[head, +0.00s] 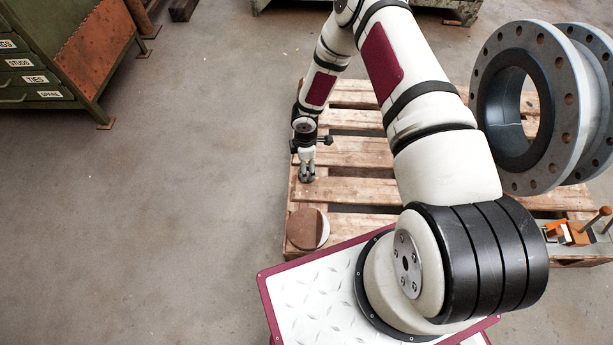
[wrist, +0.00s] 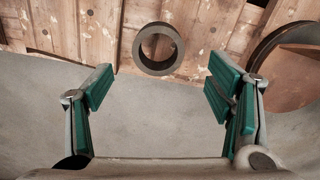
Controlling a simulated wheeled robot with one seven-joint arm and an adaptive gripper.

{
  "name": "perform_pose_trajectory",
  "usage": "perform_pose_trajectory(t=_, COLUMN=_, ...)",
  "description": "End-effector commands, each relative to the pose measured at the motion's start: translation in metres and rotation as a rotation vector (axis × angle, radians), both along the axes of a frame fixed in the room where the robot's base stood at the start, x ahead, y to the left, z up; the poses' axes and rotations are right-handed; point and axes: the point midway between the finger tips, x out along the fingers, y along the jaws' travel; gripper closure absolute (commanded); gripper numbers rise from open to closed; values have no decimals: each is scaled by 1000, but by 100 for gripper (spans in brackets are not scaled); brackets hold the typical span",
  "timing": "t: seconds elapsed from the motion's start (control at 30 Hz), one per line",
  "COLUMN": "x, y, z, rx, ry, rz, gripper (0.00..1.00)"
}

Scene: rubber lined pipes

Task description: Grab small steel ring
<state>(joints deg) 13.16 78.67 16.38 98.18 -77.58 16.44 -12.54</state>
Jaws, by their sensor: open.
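A small grey steel ring (wrist: 159,69) lies on the wooden pallet in the wrist view, near the top centre and close to the pallet's edge. Its round opening faces the camera and wood shows through it. My gripper (wrist: 162,85) is open, with green pads on both fingers. The ring sits beyond the fingertips, roughly centred between them, and nothing is between the pads. In the head view my gripper (head: 307,168) points down over the left side of the pallet. I cannot make out the ring clearly there.
The pallet (head: 345,190) has gaps between its boards. A brown disc (head: 302,229) lies near its front left corner. A large flanged pipe (head: 493,95) stands at right, with an orange tool (head: 571,234) below. A green drawer cabinet (head: 40,75) is upper left. Left floor is clear.

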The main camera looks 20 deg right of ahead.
Motion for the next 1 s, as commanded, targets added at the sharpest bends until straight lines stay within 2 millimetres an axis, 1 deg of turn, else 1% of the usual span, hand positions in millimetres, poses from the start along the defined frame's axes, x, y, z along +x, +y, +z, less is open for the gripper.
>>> perform_pose_trajectory(t=0.03, x=0, y=0, z=-4, rx=0, ry=0, rz=-1, gripper=26)
perform_pose_trajectory(t=0.17, x=0, y=0, z=-8, rx=0, ry=0, rz=-2, gripper=26)
perform_pose_trajectory(t=0.27, x=0, y=-1, z=-15, rx=0, ry=0, rz=-2, gripper=26)
perform_pose_trajectory(t=0.5, x=1, y=-3, z=-48, rx=0, ry=1, rz=-1, gripper=26)
perform_pose_trajectory(t=0.6, x=1, y=-3, z=-57, rx=1, ry=1, rz=-1, gripper=26)
perform_pose_trajectory(t=0.83, x=2, y=-3, z=-57, rx=1, ry=0, rz=-1, gripper=26)
perform_pose_trajectory(t=0.87, x=2, y=-3, z=-57, rx=1, ry=0, rz=-1, gripper=30)
perform_pose_trajectory(t=0.9, x=1, y=-3, z=-57, rx=1, ry=0, rz=-1, gripper=39)
perform_pose_trajectory(t=0.97, x=1, y=-3, z=-57, rx=0, ry=0, rz=-1, gripper=53)
perform_pose_trajectory(t=1.0, x=1, y=-3, z=-57, rx=0, ry=0, rz=-1, gripper=62)
